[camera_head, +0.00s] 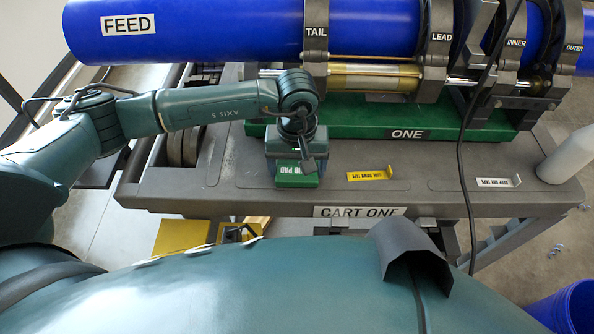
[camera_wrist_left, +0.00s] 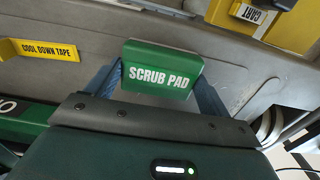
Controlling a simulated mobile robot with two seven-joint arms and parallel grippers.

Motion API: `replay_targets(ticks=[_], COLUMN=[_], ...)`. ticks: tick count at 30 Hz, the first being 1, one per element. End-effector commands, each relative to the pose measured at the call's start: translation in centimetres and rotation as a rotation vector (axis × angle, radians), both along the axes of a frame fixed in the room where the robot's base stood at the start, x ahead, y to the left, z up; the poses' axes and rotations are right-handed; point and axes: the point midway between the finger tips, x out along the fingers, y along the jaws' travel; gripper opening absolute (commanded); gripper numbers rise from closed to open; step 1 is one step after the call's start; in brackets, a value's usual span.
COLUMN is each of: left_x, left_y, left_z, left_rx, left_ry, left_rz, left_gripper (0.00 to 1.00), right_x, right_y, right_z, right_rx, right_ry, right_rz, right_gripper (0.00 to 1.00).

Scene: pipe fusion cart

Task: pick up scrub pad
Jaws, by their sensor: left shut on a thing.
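The scrub pad is a green block with white lettering. In the left wrist view the scrub pad (camera_wrist_left: 160,70) sits between the two blue-grey fingers of my left gripper (camera_wrist_left: 160,88), which is shut on it. In the head view the green scrub pad (camera_head: 296,181) shows at the cart's front part, just below my left gripper (camera_head: 298,165), which hides much of it. I cannot tell whether the pad touches the cart top. My right gripper is not in view.
The grey cart (camera_head: 390,192) carries a yellow tape label (camera_head: 367,176) and a whitish one (camera_head: 495,182) right of the pad. Behind are the green base (camera_head: 370,122), clamps and a long blue pipe (camera_head: 230,30). A black cable (camera_head: 460,170) hangs across the right side.

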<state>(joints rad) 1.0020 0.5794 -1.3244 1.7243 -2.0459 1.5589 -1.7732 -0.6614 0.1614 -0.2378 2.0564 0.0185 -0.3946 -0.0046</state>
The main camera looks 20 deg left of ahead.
Motion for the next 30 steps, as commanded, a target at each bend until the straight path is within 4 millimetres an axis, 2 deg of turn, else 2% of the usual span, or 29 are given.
replay_targets(ticks=[4, 7, 15, 19, 24, 30], left_x=[0.1, 0.1, 0.1, 0.0, -1.4, -3.5], left_y=[0.0, 0.0, 0.0, 0.3, 3.3, 6.4], left_z=[0.5, 1.7, 7.1, 9.0, 10.5, 11.0], left_rx=[-0.001, -0.001, 0.0, 0.001, 0.002, 0.002], left_ry=[-0.003, -0.003, -0.006, -0.003, -0.001, 0.0], left_rz=[0.0, -0.001, 0.0, -0.006, -0.104, -0.245], left_gripper=[0.55, 0.55, 0.55, 0.55, 0.55, 0.55], right_x=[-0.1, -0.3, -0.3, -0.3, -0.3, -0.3], right_y=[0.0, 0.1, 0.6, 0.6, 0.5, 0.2], right_z=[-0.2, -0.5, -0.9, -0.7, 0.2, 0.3], right_rx=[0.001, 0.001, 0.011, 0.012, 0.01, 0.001], right_ry=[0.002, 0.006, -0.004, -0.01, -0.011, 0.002], right_rz=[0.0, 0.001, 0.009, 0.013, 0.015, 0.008], right_gripper=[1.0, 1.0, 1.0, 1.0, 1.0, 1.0])
